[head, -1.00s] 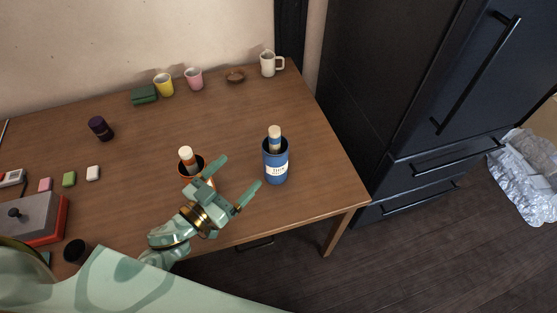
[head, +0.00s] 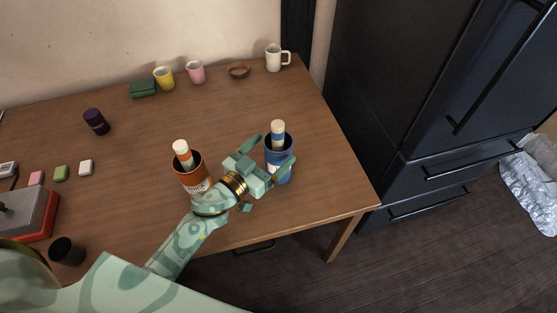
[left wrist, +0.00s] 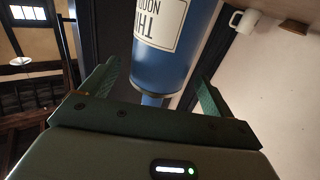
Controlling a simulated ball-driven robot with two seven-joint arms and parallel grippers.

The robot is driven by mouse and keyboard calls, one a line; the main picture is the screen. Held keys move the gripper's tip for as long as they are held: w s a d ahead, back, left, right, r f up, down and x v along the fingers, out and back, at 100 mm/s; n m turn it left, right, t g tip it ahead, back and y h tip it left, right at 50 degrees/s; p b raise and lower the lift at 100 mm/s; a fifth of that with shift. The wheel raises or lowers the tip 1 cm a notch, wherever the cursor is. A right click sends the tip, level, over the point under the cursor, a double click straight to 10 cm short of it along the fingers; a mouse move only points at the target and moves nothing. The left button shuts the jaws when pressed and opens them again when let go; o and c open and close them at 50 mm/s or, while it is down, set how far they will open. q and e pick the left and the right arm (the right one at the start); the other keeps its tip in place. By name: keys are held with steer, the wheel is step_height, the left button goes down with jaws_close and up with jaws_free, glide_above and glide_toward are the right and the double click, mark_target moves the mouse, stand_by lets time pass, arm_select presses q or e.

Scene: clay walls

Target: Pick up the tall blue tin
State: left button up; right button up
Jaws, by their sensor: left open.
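The tall blue tin (head: 283,160) stands upright on the table, near its right front edge, with a cream-topped, blue-banded object (head: 278,133) sticking out of its top. My left gripper (head: 270,156) is open, with its two fingers reaching around the tin's sides in the head view. In the left wrist view the blue tin (left wrist: 168,68), with its white label, shows between and beyond the open fingers (left wrist: 160,85). I cannot tell whether the fingers touch it. Part of the tin's front is hidden by the gripper. My right gripper is not in view.
An orange tin (head: 194,180) with a similar object in it stands just left of my gripper. A white mug (head: 274,60), wooden bowl (head: 238,71), pink cup (head: 196,73) and yellow cup (head: 163,79) line the back. A dark cabinet (head: 390,100) stands right of the table.

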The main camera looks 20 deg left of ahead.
mark_target(283, 139)
arm_select(q)
steer(key=x, duration=0.5)
steer(key=shift+r+b, duration=0.3)
steer(key=shift+s, duration=0.1)
steer(key=shift+c, duration=0.3)
steer(key=c, duration=1.3)
steer(key=shift+r, duration=0.1)
